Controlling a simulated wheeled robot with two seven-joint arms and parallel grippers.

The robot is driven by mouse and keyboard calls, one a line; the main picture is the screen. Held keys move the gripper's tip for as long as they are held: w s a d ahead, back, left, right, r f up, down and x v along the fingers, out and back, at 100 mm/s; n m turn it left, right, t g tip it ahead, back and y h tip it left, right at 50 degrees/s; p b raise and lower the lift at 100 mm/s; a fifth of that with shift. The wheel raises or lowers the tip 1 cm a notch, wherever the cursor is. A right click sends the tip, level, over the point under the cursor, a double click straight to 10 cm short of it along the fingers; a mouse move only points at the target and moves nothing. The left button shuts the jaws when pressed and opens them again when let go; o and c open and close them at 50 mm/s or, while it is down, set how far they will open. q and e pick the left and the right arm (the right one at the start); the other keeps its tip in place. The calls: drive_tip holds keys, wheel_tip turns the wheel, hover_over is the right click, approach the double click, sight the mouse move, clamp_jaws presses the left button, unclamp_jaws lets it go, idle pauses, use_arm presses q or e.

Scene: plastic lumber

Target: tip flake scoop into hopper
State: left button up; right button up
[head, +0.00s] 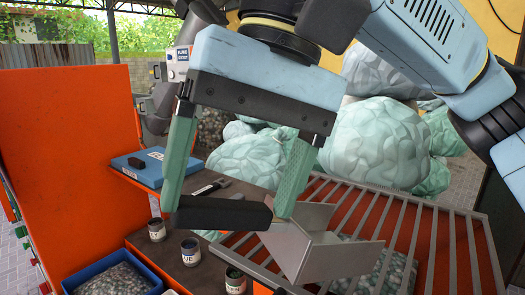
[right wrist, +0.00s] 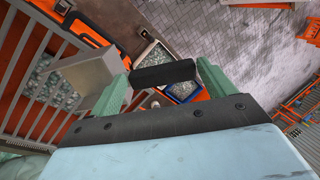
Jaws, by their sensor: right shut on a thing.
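My right gripper (head: 228,212) has green fingers, shut on the black handle of the flake scoop, one finger at each end of the handle. The handle (head: 225,214) lies nearly level across the view. The scoop's grey metal pan (head: 318,256) sticks out to the right, above the barred top of the hopper (head: 489,250). The pan looks tilted, and I see no flakes in it. The right wrist view shows the gripper (right wrist: 163,77), the handle and the grey pan (right wrist: 88,76) over the bars. Grey-green flakes (head: 385,272) show below the bars.
Small labelled cups (head: 157,230) stand on the dark bench left of the hopper. A blue bin of flakes (head: 70,287) is at the lower left, below an orange panel (head: 70,150). A blue case (head: 127,168) and a tool (head: 208,188) lie behind. Pale green bags (head: 375,140) fill the back.

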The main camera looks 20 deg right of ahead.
sight(202, 208)
drive_tip(key=shift+s+a+f+h, duration=0.2)
drive_tip(key=shift+a+f+h, duration=1.2)
drive_tip(key=shift+a+f, duration=0.2)
